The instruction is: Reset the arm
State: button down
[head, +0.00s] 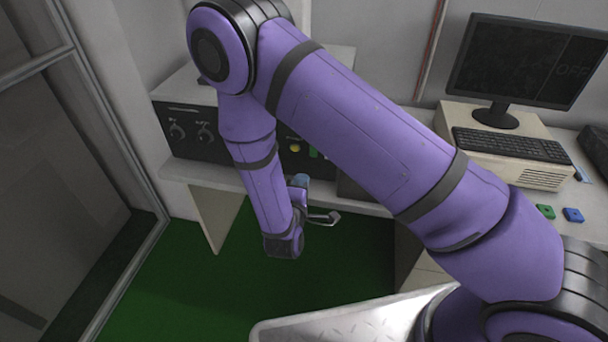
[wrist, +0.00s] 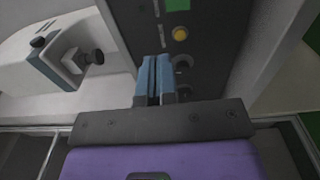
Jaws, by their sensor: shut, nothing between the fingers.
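My purple arm reaches across the head view from the lower right, bends at the upper left and hangs down. My gripper (head: 299,181) is near the front of the desk, with its blue fingers in front of the black control panel (head: 185,130). In the wrist view the two blue fingers of my gripper (wrist: 155,66) are together and empty. They point toward the black panel (wrist: 135,22), which has a yellow button (wrist: 180,33), a green patch (wrist: 177,5) and dark knobs. Part of the panel is hidden by my arm in the head view.
A monitor (head: 525,62) and a keyboard (head: 510,143) stand on the right of the desk, near a green piece (head: 545,211) and a blue piece (head: 573,215). A glass partition (head: 60,150) is on the left. Open green floor (head: 190,290) lies below my gripper.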

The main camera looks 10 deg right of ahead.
jog(key=shift+s, duration=0.15)
jog(key=shift+r, duration=0.1)
dwell(0.3)
jog(key=s+d+r+m+g+h, duration=0.3)
jog(key=d+r+m+g, duration=0.2)
jog(key=d+r+g, duration=0.5)
jog(key=s+d+r+m+g+h, duration=0.3)
jog(key=d+r+m, duration=0.45)
jog(key=r, duration=0.65)
jog(key=s+d+r+m+t+y, duration=0.1)
jog(key=s+d+r+y, duration=0.1)
jog(key=s+r+y, duration=1.1)
jog(key=s+r, duration=0.1)
jog(key=s, duration=0.4)
jog(key=shift+s+d+r+t, duration=0.25)
jog(key=shift+d+r+t, duration=0.05)
jog(key=shift+d+r, duration=0.1)
